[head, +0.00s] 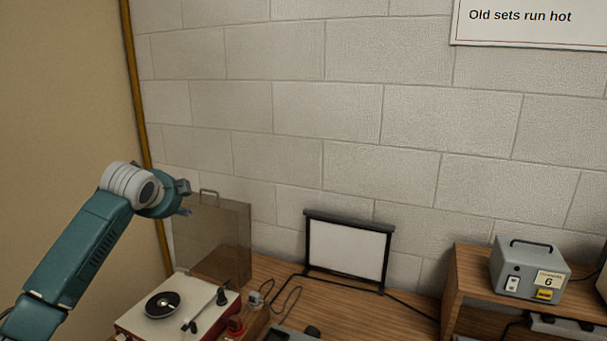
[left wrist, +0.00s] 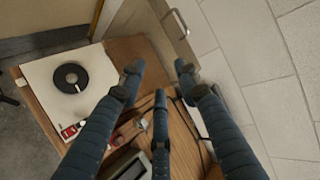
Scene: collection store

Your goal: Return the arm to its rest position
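My left arm comes in from the left in the head view, raised above the bench. Its gripper (head: 184,197) is in front of the wall, above and behind the record player and in front of the upright tinted lid. In the left wrist view its dark blue fingers (left wrist: 160,85) are spread apart, with nothing between them. The record player (head: 165,305) is white with a dark disc on it; it also shows at the left of the left wrist view (left wrist: 45,85). My right arm and gripper are in neither view.
A tinted lid (head: 229,240) stands open behind the record player. A small white screen (head: 346,250) stands on the wooden bench (head: 300,294). A grey box (head: 527,266) labelled 6 sits on a raised shelf (head: 468,264) at right. A sign (head: 530,24) hangs on the block wall.

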